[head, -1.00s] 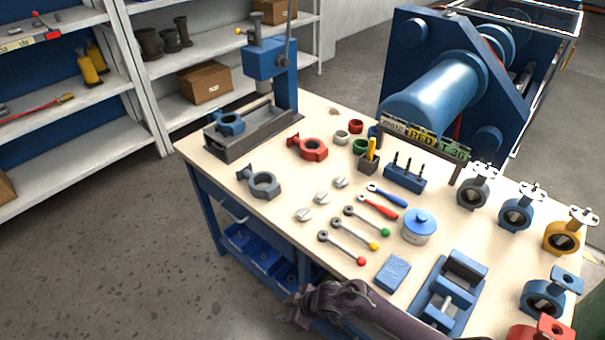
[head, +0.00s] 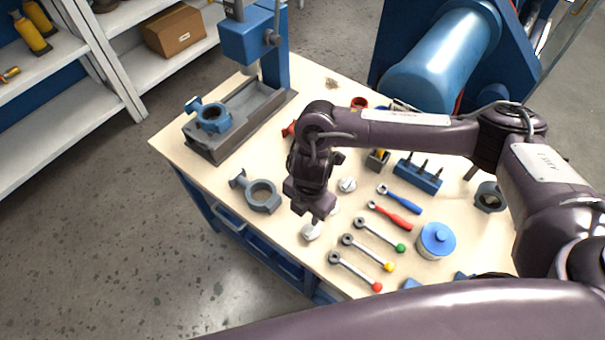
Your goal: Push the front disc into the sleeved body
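Small light-grey discs lie on the table, the front disc (head: 311,232) nearest the front edge and another disc (head: 347,185) further back. My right gripper (head: 318,218) points down just above the front disc; its fingertips are at or close to it, and their opening is too small to judge. A grey valve body (head: 262,197) lies flat left of the disc, its bore facing up. A blue valve body (head: 212,116) sits on the press base. A red body (head: 288,130) is mostly hidden by my arm. I cannot tell which body is sleeved. My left gripper is not in view.
The blue press (head: 250,40) stands on its grey base (head: 215,147) at the back left. Levers with coloured knobs (head: 356,272), a blue pin block (head: 418,177) and a blue-lidded tin (head: 436,241) lie right of my gripper. Table space between grey body and front edge is clear.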

